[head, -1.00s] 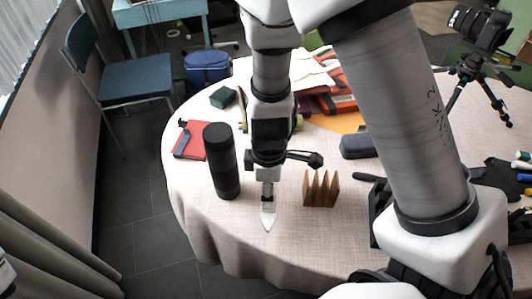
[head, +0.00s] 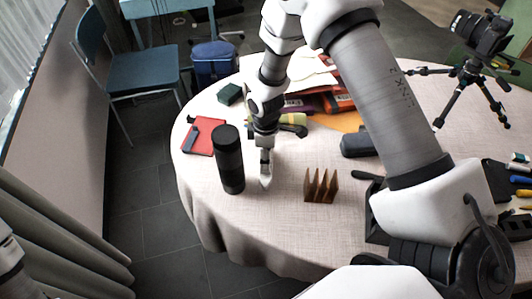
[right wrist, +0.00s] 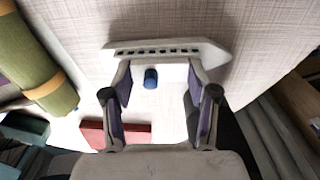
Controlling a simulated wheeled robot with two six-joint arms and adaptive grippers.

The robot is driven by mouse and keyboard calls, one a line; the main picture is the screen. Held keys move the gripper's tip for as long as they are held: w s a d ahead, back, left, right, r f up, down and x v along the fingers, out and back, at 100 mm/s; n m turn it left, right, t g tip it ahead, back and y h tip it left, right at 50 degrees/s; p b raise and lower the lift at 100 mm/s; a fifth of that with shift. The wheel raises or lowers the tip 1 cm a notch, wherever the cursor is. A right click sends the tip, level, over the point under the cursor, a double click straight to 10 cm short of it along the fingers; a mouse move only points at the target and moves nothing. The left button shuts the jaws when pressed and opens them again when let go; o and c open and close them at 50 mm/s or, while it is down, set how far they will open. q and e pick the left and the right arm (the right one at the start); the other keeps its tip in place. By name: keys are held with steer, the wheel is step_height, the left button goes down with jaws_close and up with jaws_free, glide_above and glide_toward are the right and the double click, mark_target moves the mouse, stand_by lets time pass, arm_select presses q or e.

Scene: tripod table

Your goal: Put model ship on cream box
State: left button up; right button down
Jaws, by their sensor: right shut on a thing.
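My right gripper (head: 265,150) is shut on the white model ship (head: 265,174) and holds it over the table, just right of the black cylinder. In the right wrist view the ship (right wrist: 168,50) lies across between the two fingers (right wrist: 160,76), with a row of dark windows and a blue funnel (right wrist: 151,78). I cannot pick out a cream box in either view; my right arm covers part of the table. My left gripper is not in view.
On the round table (head: 245,235) stand the black cylinder (head: 229,160) and a wooden slotted rack (head: 321,186). A red book (head: 200,142), a green box (head: 230,94) and a dark case (head: 357,144) lie further back. A camera tripod (head: 463,100) stands right. The front cloth is clear.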

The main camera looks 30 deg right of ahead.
steer(key=shift+c, duration=1.5)
jaws_free()
steer(key=shift+f, duration=0.1)
